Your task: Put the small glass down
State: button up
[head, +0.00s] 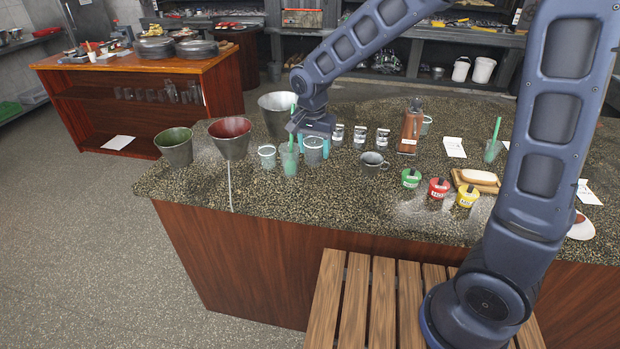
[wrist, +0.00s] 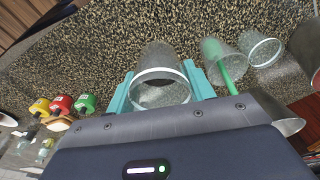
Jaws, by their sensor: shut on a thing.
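The small clear glass (head: 313,154) is between the teal fingers of my gripper (head: 313,146), low over the speckled counter (head: 340,215). In the wrist view the glass (wrist: 161,92) shows its pale rim towards the camera, with a finger on each side of it. My gripper (wrist: 160,90) is shut on it. The glass looks roughly upright in the head view. I cannot tell whether its base touches the counter.
A glass with a green straw (head: 289,160) stands close left of the held glass, and another clear glass (head: 267,157) beyond it. Several buckets, including a red-lined one (head: 231,140), stand further left. A metal cup (head: 372,163) is to the right. The counter in front is clear.

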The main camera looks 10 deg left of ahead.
notch_tip(320, 180, down, 12)
jog(key=shift+r, duration=0.1)
dwell(0.5)
jog(key=o, duration=1.1)
jog(key=shift+c, duration=0.2)
jog(key=r, duration=0.4)
jog(key=s+r, duration=0.1)
jog(key=r, duration=0.7)
jog(key=shift+s+a, duration=0.1)
jog(key=shift+s, duration=0.1)
